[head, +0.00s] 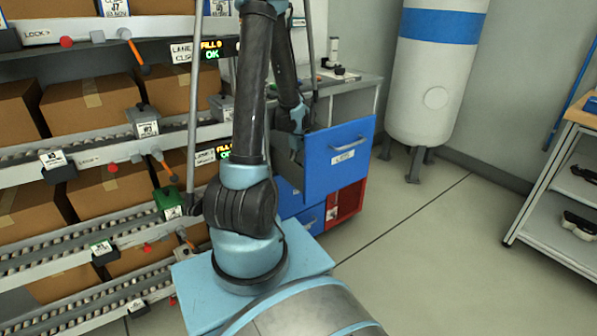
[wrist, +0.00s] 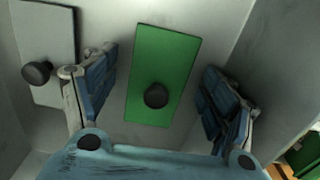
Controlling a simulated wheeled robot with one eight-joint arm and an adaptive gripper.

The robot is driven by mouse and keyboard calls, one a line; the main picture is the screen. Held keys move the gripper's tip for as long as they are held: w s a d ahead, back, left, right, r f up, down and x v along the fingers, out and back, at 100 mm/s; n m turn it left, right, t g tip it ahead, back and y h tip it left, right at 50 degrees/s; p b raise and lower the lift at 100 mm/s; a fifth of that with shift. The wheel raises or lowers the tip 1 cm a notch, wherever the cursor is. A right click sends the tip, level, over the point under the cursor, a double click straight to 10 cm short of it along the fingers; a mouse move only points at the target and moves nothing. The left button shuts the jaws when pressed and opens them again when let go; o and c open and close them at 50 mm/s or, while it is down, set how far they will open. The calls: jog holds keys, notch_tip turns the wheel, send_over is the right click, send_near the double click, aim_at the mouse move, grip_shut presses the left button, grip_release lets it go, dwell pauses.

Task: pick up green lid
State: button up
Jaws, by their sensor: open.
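The green lid (wrist: 165,65) is a flat rectangular plate with a round black knob (wrist: 156,95). In the wrist view it lies inside a pale drawer, between the two fingers of my gripper (wrist: 158,78). The fingers are spread wide, one on each side of the lid, with visible gaps. I cannot tell how far above the lid they are. In the head view my gripper (head: 297,140) reaches down into the open blue drawer (head: 341,158); its fingertips and the lid are hidden there.
A grey lid (wrist: 48,50) with a black knob lies left of the green one. The drawer walls (wrist: 270,45) rise close by.

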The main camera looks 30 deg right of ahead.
jog(key=c, duration=0.9)
jog(key=shift+c, duration=0.2)
